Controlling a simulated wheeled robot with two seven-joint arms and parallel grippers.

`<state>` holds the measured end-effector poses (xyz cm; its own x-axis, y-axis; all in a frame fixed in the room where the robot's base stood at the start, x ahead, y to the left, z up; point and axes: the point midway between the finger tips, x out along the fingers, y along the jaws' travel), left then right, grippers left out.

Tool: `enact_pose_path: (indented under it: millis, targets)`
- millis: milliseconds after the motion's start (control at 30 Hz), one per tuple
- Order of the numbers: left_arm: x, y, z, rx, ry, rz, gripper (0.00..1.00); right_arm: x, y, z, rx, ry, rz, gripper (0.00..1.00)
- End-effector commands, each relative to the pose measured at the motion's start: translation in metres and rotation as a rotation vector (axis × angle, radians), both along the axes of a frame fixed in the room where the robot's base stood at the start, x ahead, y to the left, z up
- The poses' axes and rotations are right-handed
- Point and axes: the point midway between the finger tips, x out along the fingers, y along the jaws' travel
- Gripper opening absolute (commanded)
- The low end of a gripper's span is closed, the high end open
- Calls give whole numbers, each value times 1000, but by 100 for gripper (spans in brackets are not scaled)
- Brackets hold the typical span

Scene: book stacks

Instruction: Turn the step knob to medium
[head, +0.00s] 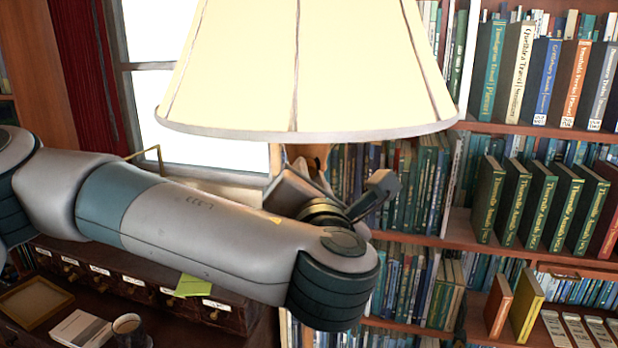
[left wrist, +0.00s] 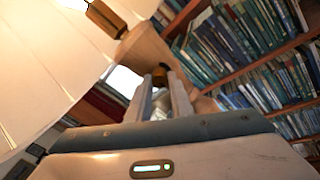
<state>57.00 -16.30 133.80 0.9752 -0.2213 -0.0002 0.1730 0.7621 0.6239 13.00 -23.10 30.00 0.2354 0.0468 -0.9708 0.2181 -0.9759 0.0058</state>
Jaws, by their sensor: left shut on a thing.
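A lamp with a large cream shade (head: 300,65) fills the top middle of the head view. Its wooden body (head: 310,155) shows just under the shade, partly hidden by my left arm. In the left wrist view, the wooden lamp body (left wrist: 147,48) stands under the shade (left wrist: 45,65), with a lit bulb (left wrist: 104,18) above. My left gripper (left wrist: 161,84) is shut on the small dark step knob (left wrist: 160,73) at the lamp body. The knob is hidden in the head view, and its setting cannot be read. My right gripper is in no view.
Shelves of books (head: 540,75) stand behind and to the right of the lamp. A bright window (head: 165,100) is behind the shade.

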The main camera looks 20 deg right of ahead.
Motion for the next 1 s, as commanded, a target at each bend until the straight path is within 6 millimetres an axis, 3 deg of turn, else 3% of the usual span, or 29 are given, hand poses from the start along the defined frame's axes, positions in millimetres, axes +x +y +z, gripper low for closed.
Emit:
enact_pose_path:
  millis: [200,233,300,800,1000]
  targets:
    - [1,0,3,-4,-4,3,0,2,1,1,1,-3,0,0]
    - [1,0,3,-4,-4,3,22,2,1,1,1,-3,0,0]
    - [1,0,3,-5,-4,3,38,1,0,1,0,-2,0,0]
    - [-5,1,0,-2,0,-1,38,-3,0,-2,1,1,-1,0]
    - [-22,4,-1,-3,-2,-3,38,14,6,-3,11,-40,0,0]
